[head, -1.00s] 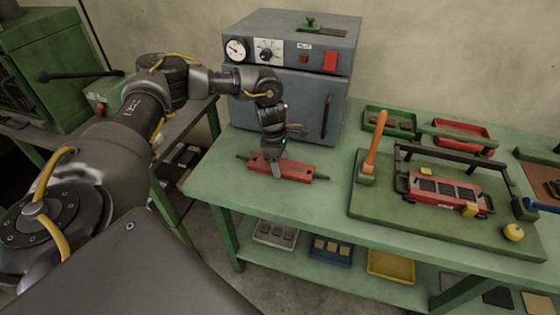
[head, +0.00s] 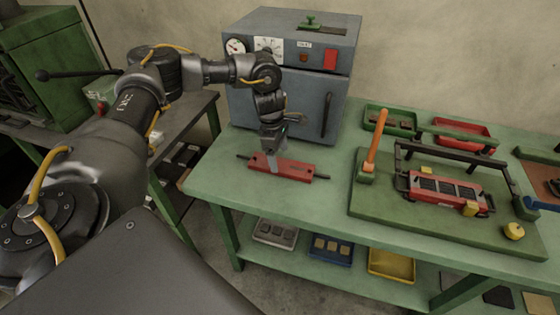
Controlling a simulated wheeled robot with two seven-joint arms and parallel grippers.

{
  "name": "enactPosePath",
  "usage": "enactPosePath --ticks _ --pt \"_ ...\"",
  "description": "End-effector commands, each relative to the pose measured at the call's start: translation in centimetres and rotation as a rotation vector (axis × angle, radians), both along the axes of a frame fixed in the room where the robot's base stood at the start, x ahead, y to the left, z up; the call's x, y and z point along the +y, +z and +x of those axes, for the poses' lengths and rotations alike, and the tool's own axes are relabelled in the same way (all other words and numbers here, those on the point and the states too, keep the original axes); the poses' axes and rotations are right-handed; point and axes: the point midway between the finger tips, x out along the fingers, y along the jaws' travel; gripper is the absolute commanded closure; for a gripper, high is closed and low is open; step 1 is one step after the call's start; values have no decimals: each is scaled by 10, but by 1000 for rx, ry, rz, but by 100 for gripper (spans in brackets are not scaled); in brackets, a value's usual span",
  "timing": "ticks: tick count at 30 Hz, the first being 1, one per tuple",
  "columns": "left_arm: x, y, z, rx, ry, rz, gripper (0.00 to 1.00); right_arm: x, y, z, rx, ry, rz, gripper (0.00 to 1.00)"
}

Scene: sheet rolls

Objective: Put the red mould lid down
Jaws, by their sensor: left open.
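The red mould lid (head: 298,170) lies flat on the green table top (head: 240,198), in front of the grey oven. It is a long red bar with a dark handle stub at each end. My left gripper (head: 273,160) comes down from above at the lid's left-middle part. Its jaws are open, with the fingertips at or just above the lid; I cannot tell whether they touch it. My right gripper is not in the head view.
The grey oven (head: 300,95) stands close behind the lid. To the right, a green base plate (head: 385,205) bears an orange-handled press and a red mould (head: 445,192). Green and red trays (head: 462,130) lie behind it. The table's front left is clear.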

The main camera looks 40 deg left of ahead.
Motion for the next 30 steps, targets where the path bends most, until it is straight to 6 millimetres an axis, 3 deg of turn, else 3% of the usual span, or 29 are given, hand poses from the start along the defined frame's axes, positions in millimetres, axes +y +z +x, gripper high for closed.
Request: enactPosePath --ticks 6,12,18,30 --pt "7 47 -1 -3 0 -1 19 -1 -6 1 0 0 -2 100" --pt "11 77 -3 -2 1 1 19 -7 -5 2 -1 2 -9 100" --pt "12 87 -4 0 1 0 19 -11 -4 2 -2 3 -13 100" --pt "12 87 -4 0 1 0 19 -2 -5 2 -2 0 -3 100"
